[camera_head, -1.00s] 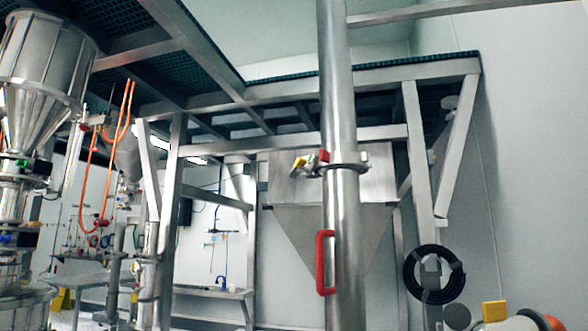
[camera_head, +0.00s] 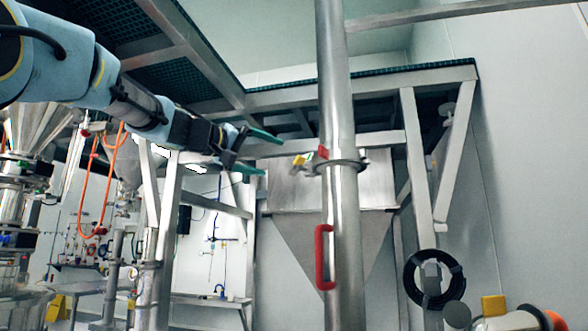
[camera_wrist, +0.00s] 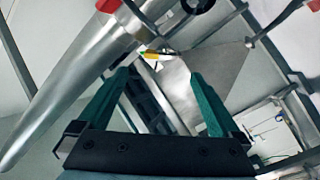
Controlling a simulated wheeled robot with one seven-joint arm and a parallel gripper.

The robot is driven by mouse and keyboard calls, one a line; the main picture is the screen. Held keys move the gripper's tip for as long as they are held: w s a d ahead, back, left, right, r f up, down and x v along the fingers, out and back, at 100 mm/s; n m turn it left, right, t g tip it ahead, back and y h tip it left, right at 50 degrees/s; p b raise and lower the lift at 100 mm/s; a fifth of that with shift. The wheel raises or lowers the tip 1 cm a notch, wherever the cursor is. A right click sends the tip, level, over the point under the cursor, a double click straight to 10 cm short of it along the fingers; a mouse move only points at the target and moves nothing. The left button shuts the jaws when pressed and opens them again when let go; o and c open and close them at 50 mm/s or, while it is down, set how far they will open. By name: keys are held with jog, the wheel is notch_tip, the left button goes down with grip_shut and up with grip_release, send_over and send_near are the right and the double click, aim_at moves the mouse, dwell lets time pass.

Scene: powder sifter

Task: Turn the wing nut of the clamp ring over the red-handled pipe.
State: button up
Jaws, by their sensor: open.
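The steel pipe (camera_head: 345,240) stands upright right of centre in the head view, with a red handle (camera_head: 320,257) low on its left side. The clamp ring (camera_head: 345,166) circles the pipe above the handle. A small yellow wing nut (camera_head: 299,160) sticks out from the ring's left side, beside a red piece (camera_head: 322,152). My gripper (camera_head: 271,156) is open and empty, a little left of the wing nut, its green fingers pointing right. In the wrist view the small yellow part (camera_wrist: 150,55) shows beyond and between the fingertips (camera_wrist: 160,75), apart from them. The pipe (camera_wrist: 75,85) slants on the left.
A steel hopper (camera_head: 330,190) hangs behind the pipe, under a platform frame (camera_head: 390,75). A black hose coil (camera_head: 434,279) hangs at lower right. Orange hoses (camera_head: 92,180) and another steel vessel stand at left. Open air lies between gripper and clamp.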

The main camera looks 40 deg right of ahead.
aim_at(293, 165)
jog(key=d+p, duration=0.1)
jog(key=d, duration=0.2)
jog(key=d+p, duration=0.2)
jog(key=d, duration=0.1)
jog(key=d+p, duration=0.1)
jog(key=d, duration=0.2)
jog(key=shift+w+d+p, duration=0.2)
jog(key=shift+w+p, duration=0.05)
jog(key=shift+p, duration=0.05)
jog(key=shift+w+d+f, duration=0.1)
jog(key=shift+d, duration=0.45)
jog(key=c, duration=1.3)
